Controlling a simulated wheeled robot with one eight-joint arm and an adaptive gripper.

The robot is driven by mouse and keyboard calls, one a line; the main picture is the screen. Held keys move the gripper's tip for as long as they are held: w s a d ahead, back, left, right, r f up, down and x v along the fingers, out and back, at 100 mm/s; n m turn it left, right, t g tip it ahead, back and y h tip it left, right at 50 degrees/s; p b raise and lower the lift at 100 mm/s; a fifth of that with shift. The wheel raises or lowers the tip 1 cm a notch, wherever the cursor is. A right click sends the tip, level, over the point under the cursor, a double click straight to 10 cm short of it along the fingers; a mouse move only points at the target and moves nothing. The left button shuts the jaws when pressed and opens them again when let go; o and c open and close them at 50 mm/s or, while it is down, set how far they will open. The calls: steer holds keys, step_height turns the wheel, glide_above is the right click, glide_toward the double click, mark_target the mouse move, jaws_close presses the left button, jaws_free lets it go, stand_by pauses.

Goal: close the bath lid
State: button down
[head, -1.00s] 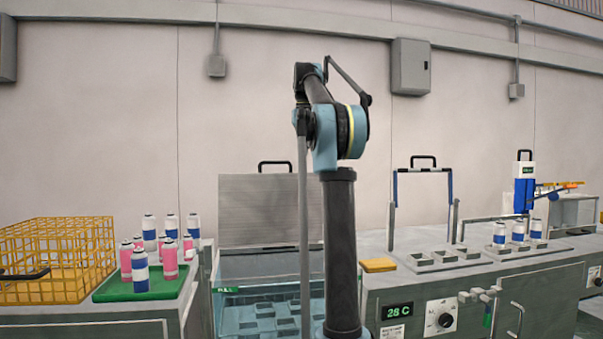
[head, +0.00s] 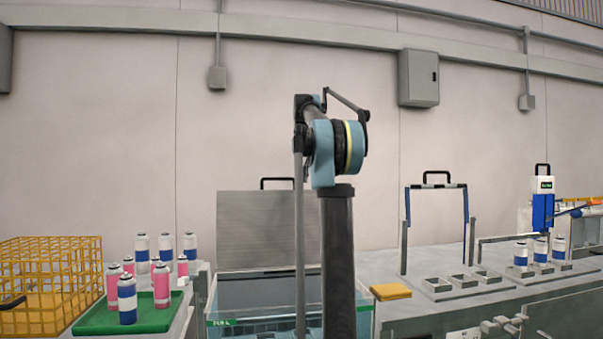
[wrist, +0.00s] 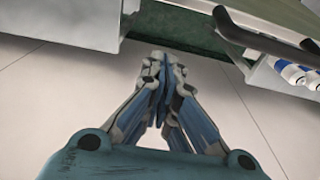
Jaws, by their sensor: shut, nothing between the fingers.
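The bath lid (head: 240,231) is a grey panel standing upright at the back of the bath, with a black handle (head: 277,182) on its top edge. The bath (head: 240,295) below it is open, with clear blue-green liquid and a green label at its front rim. My arm crosses in front of the right part of lid and bath. My gripper is hidden in the head view. In the wrist view my gripper (wrist: 162,58) is shut and empty, its fingertips close to a dark green edge. A dark bar (wrist: 262,42) lies to their right, apart from them.
A green tray (head: 88,328) with pink and white-blue bottles and a yellow wire basket (head: 50,241) stand left of the bath. A yellow block (head: 391,291) and a counter with a metal frame (head: 405,235) and bottles stand right. Bottles (wrist: 296,76) also show in the wrist view.

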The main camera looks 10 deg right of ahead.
steer(key=shift+s+f, duration=1.75)
steer(key=shift+s, duration=0.1)
